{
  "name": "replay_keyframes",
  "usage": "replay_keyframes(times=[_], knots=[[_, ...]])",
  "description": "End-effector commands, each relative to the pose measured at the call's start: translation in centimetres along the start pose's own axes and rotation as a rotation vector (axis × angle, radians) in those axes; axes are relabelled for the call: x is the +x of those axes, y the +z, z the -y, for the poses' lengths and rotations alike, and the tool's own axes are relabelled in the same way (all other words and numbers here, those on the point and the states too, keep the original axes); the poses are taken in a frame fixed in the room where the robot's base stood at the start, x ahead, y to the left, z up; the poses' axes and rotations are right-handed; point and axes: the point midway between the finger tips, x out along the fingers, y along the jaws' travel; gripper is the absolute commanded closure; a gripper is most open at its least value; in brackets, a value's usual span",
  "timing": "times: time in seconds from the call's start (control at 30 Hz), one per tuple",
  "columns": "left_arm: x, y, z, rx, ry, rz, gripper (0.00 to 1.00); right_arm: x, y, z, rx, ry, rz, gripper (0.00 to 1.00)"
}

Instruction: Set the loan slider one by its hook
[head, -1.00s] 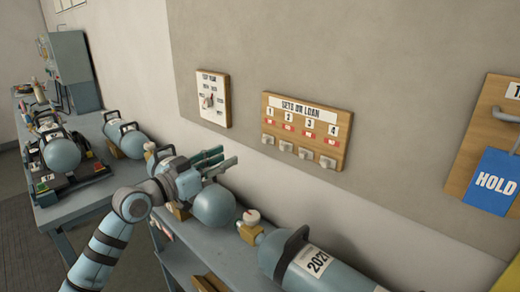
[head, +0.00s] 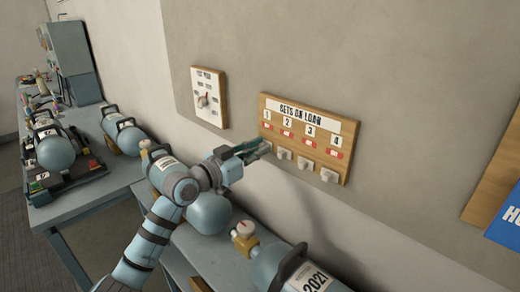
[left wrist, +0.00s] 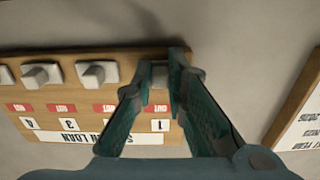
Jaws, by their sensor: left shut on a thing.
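The wooden board headed SETS ON LOAN (head: 309,112) hangs on the wall, with columns 1 to 4 and a row of grey slider knobs along its lower edge. Red OUT marks show above the knobs. My left gripper (head: 266,149) reaches the board's lower left corner, and its fingers hide slider one there. In the left wrist view the board is upside down. There the fingers of my left gripper (left wrist: 161,72) stand on either side of the slider one knob (left wrist: 158,75), below the number 1, and are shut on it. My right gripper is not in view.
A white dial board (head: 209,97) hangs left of the loan board. A blue HOLD card (head: 507,228) is at the right edge. Below are a bench with blue cylinders, one marked 2021 (head: 312,278), and a side table (head: 85,198) with more sets.

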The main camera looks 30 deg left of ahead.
Motion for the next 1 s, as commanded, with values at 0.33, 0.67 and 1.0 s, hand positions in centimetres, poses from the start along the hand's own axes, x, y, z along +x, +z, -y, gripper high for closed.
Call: replay_keyframes(times=[0.33, 0.67, 1.0], knots=[[0.1, -0.1, -0.1, 0.0, 0.001, 0.001, 1.0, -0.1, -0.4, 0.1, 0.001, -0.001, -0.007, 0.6], [0.2, -5.7, -0.2, 0.001, 0.005, 0.001, 1.0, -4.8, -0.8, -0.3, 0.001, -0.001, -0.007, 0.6], [0.2, -6.0, -0.2, 0.004, 0.004, -0.01, 0.84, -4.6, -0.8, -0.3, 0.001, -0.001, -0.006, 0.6]])
